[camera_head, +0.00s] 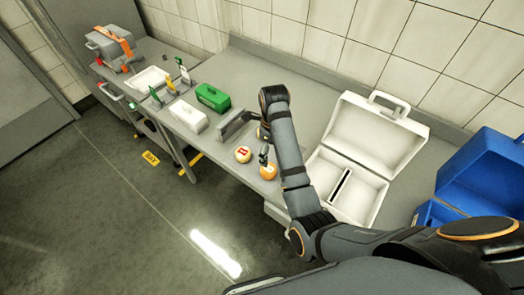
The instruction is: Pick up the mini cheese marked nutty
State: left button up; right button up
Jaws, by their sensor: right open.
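Two small round orange mini cheeses lie near the front edge of the grey counter. One cheese (243,154) has a red and white label on top. The other cheese (268,171) sits to its right, nearer to me. The labels are too small to read, so I cannot tell which is marked nutty. My right gripper (265,156) is open, pointing down just above the nearer cheese; whether it touches it is unclear. My left gripper is not in view.
An open white case (385,135) stands right of my right arm, with an open blue box (485,175) beyond. A grey bracket-like object (234,127), a white box (188,116) and a green box (212,97) stand to the left. The counter's front edge is close to the cheeses.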

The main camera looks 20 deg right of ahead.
aim_at(269, 169)
jog(key=shift+w+f, duration=0.2)
jog(key=shift+w, duration=0.25)
jog(key=shift+s+f, duration=0.2)
jog(key=shift+f, duration=0.05)
jog(key=shift+s+f+b, duration=0.45)
jog(key=shift+s+f, duration=0.35)
jog(key=shift+s, duration=0.25)
notch_tip(269, 169, down, 2)
jog(key=shift+w, duration=0.15)
jog(key=shift+w+f, duration=0.25)
jog(key=shift+w, duration=0.05)
jog(key=shift+a+f+p, duration=0.15)
jog(key=shift+f+p, duration=0.65)
jog(key=shift+p, duration=0.05)
jog(key=f, duration=0.3)
jog(key=shift+s+a+f+p, duration=0.1)
jog(key=shift+s+p, duration=0.1)
jog(key=shift+p, duration=0.1)
jog(key=shift+w+f, duration=0.15)
jog(key=c, duration=0.9)
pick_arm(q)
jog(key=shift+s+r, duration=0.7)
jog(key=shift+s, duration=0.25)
pick_arm(e)
jog(key=c, duration=0.4)
